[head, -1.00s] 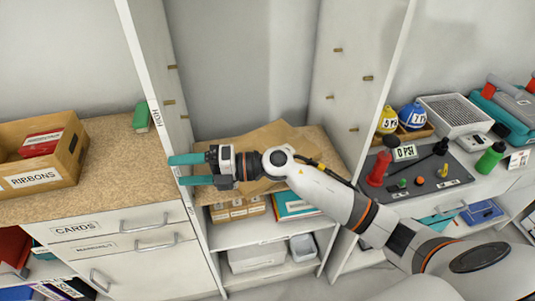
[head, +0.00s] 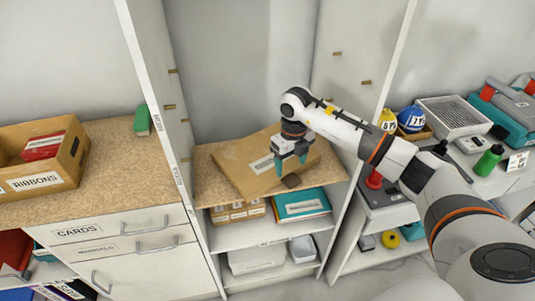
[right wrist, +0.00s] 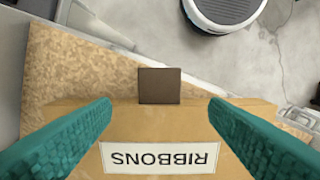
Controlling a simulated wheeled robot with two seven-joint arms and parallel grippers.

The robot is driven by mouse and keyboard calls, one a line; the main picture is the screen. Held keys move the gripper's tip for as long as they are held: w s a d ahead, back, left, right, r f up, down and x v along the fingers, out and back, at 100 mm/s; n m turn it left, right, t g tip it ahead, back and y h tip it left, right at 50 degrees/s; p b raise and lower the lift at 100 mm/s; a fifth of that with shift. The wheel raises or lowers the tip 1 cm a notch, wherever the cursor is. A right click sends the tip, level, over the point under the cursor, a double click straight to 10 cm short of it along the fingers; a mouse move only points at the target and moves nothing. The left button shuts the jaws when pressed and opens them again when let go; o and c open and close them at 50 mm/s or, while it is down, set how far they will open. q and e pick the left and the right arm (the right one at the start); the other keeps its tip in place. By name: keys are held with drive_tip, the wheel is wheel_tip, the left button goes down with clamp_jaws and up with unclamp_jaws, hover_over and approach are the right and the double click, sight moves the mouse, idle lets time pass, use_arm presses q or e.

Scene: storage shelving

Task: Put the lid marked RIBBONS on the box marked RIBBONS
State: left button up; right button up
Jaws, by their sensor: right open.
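The RIBBONS box (head: 72,170) is an open cardboard box on the left counter, its label facing front and a red item inside. The RIBBONS lid (head: 237,160) is a flat brown cardboard piece lying at an angle on the middle shelf. In the right wrist view its white RIBBONS label (right wrist: 160,158) reads upside down, and a dark brown tab (right wrist: 159,86) sticks out from its edge. My right gripper (head: 290,167) points down over the lid's label and tab. It is open, its fingers on either side of the tab and label, holding nothing. My left gripper is not in view.
A tall white divider panel (head: 168,125) stands between the counter and the shelf. A green item (head: 142,120) lies on the counter beside it. Bins and books fill the shelves below. A bench with bottles and devices stands at right. The counter between box and green item is clear.

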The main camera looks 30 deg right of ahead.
sight(290, 178)
wheel_tip(290, 178, down, 6)
drive_tip(key=shift+s+r+p, duration=0.1)
drive_tip(key=shift+r+p, duration=0.05)
drive_tip(key=shift+p, duration=0.8)
drive_tip(key=shift+f, duration=0.3)
drive_tip(key=shift+c, duration=0.6)
drive_tip(key=c, duration=1)
drive_tip(key=shift+r, duration=0.1)
